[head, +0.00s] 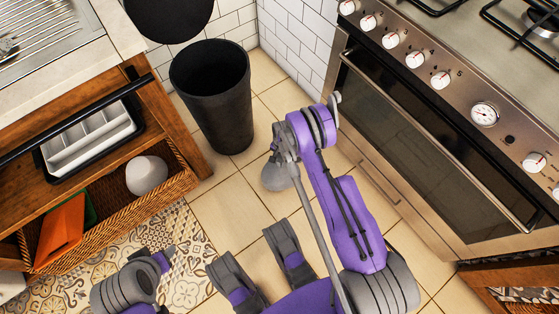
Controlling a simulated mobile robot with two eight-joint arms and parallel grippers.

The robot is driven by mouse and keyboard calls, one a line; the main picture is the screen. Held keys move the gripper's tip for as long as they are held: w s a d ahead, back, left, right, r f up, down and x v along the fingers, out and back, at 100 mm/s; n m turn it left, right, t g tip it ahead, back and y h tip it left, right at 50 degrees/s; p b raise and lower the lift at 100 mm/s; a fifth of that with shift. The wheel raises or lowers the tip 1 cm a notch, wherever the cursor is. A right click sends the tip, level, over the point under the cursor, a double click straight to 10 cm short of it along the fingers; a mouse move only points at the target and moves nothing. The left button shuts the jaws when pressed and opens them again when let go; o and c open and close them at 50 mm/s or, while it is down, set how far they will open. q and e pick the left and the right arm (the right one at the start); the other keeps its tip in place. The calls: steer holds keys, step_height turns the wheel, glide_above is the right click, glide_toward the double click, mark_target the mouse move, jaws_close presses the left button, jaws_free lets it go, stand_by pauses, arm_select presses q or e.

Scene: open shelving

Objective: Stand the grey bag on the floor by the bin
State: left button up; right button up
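The bin (222,115) is a tall black cylinder with an open top, standing on the tiled floor beside the white tiled wall. A small rounded grey bag (275,177) with a narrow neck is to the right of the bin, apart from it in the picture. My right gripper (279,152) is at the bag's neck and appears shut on it; the fingers are mostly hidden. I cannot tell whether the bag's bottom touches the floor. My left gripper (165,258) is low at the left, over the patterned mat, far from the bag; its fingers do not show clearly.
A black round lid (170,14) is behind the bin. The oven (420,120) borders the floor on the right. A wooden unit (165,105) with a wicker basket (108,235) is on the left. Bare tiles (228,208) lie between them, with a patterned mat (185,232) at lower left.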

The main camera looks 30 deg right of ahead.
steer(key=shift+o, duration=1.4)
steer(key=shift+r, duration=0.1)
step_height(320, 180, up, 26)
steer(key=a+r+n+t+p, duration=0.1)
steer(key=a+n+p, duration=0.2)
steer(key=s+a+r+n+t+h, duration=0.1)
steer(key=s+a+r+n, duration=0.2)
steer(key=s+r, duration=0.4)
steer(key=s+a+r+n+t, duration=0.1)
steer(key=s+a+r+n, duration=0.2)
steer(key=s+r, duration=0.4)
steer(key=s+a+r+n+t, duration=0.1)
steer(key=s+r+n+t, duration=0.1)
steer(key=s, duration=0.6)
steer(key=shift+a+r+n, duration=0.15)
steer(key=shift+r+n, duration=0.05)
steer(key=shift+n, duration=0.6)
